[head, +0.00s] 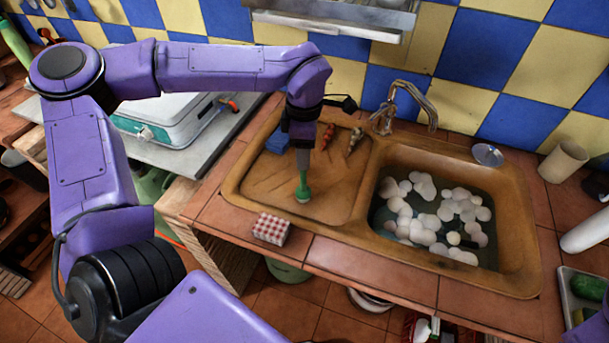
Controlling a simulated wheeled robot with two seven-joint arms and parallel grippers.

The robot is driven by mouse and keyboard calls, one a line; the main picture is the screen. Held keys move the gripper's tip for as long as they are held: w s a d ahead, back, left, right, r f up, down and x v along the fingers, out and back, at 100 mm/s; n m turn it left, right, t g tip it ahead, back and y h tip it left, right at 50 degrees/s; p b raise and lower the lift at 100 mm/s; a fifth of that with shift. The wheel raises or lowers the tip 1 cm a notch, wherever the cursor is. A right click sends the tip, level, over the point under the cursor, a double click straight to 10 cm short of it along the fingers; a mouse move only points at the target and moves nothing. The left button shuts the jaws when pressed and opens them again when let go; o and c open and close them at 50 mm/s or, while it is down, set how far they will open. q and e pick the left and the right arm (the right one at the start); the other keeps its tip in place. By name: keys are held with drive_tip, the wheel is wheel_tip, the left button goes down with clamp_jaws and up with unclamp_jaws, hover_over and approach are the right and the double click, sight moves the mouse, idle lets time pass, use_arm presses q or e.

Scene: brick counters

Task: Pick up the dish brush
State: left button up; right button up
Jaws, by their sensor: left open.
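The dish brush (303,189) is green with a pale base and stands roughly upright on the drainboard side of the brown sink. Its upper part is hidden by my left gripper (302,150), which points down directly above it. My left gripper is open, with its fingers at the top of the brush; I cannot tell whether they touch it. My right gripper is out of view.
A blue sponge (278,141) and small reddish items (327,137) lie behind the brush on the drainboard. The basin (384,158) holds foamy water, with a tap (405,104) behind.

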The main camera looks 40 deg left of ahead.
use_arm(q)
drive_tip(key=shift+s+a+f, duration=0.1)
drive_tip(key=shift+s+f, duration=0.25)
drive_tip(key=shift+f, duration=0.15)
drive_tip(key=shift+w, duration=0.1)
clamp_jaws()
